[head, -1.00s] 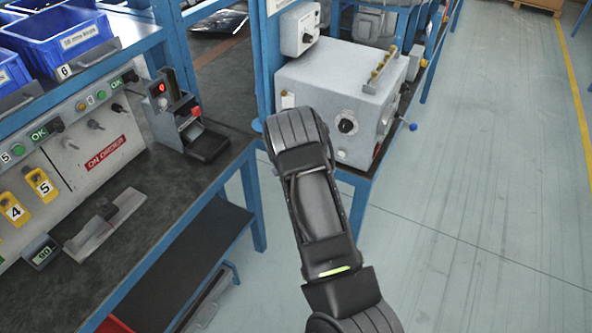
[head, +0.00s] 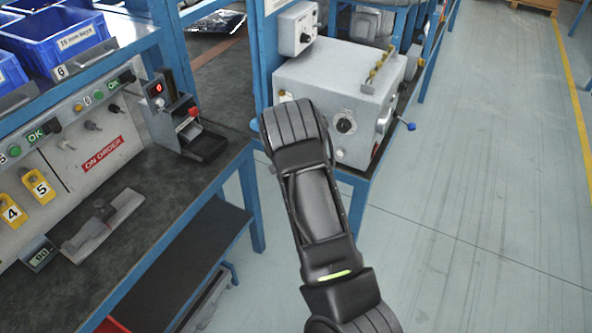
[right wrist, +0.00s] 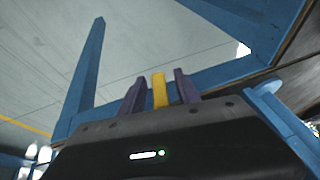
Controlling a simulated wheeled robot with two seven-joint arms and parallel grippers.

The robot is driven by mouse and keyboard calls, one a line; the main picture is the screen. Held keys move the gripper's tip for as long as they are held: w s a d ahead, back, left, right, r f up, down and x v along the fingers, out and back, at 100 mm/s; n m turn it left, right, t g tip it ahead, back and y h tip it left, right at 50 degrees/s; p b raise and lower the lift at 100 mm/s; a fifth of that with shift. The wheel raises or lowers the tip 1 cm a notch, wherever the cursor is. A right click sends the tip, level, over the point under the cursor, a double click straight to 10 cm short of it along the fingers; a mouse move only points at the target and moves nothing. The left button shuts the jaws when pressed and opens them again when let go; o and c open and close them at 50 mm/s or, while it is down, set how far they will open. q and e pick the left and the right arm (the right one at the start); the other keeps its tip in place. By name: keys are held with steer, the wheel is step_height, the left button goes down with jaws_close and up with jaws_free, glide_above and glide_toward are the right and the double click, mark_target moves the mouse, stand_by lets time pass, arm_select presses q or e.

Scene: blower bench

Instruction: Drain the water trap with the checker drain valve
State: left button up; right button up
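The checker, a light grey box (head: 320,85), stands on a blue-framed bench in the head view. It has a black dial on its front and a blue ball-ended handle (head: 411,126) at its right side. My right arm reaches up in front of the bench and hides its own gripper there. In the right wrist view my right gripper (right wrist: 159,92) has its two dark fingers apart. A narrow yellow piece (right wrist: 159,89), perhaps the drain valve's lever, stands between them with small gaps on both sides. I cannot make out the water trap. My left gripper is out of view.
Blue frame bars (right wrist: 88,75) lie around the gripper in the right wrist view. The left bench holds a small device with a red display (head: 172,118) and a grey metal piece (head: 103,226). The floor at the right is clear.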

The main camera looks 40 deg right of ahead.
steer(key=v, duration=0.5)
steer(key=shift+a+r, duration=0.1)
steer(key=shift+r, duration=0.1)
steer(key=shift+f, duration=0.1)
steer(key=s+a+f+n+y, duration=0.1)
steer(key=s+a+f+n, duration=0.15)
steer(key=a+f, duration=0.4)
steer(key=s+a+f+n+g+y, duration=0.1)
steer(key=s+a+f+n, duration=0.2)
steer(key=a, duration=0.7)
steer(key=s+a+f+n+y, duration=0.1)
steer(key=s+a+f+y, duration=0.15)
steer(key=a+f, duration=0.45)
steer(key=s+a+n+y, duration=0.1)
steer(key=s+a+n, duration=0.2)
steer(key=s+a, duration=0.6)
steer(key=s+a+n+g+y, duration=0.1)
steer(key=s+a+n+y, duration=0.1)
steer(key=s+a, duration=0.7)
steer(key=a+r+n, duration=0.1)
steer(key=a, duration=0.6)
steer(key=shift+s+a+n+g, duration=0.15)
steer(key=shift+a+n+g, duration=0.15)
steer(key=shift+a+n, duration=0.1)
steer(key=shift+y, duration=0.25)
